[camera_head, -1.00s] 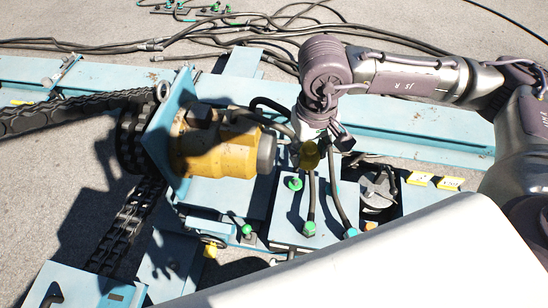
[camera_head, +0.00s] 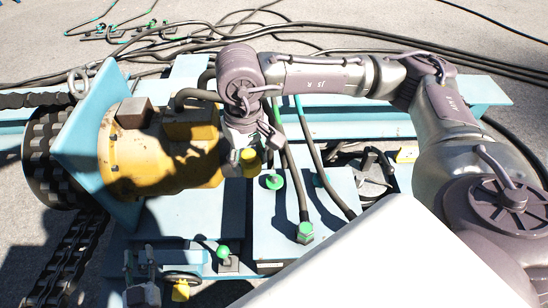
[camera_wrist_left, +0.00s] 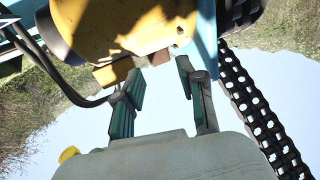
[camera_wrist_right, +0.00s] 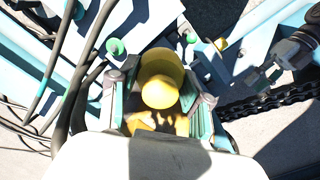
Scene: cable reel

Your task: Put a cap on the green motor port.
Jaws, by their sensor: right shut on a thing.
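My right gripper (camera_head: 250,160) is shut on a yellow cap (camera_wrist_right: 162,80), held in the air just beside the right end of the yellow motor (camera_head: 150,158). The cap also shows in the head view (camera_head: 250,156). A green fitting (camera_head: 273,182) stands on the light blue plate below and right of the cap, and another green fitting (camera_head: 223,252) is nearer the front. I cannot tell which is the motor port. My left gripper (camera_wrist_left: 158,76) is open and empty in the left wrist view, with the motor beyond its fingertips. It appears small at the lower left of the head view (camera_head: 139,258).
Black hoses (camera_head: 315,150) rise from the plate, one with a green end (camera_head: 305,230). A black chain (camera_head: 72,260) hangs at the left. Another yellow cap (camera_head: 180,290) is at the front frame. Cables cross the ground at the back.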

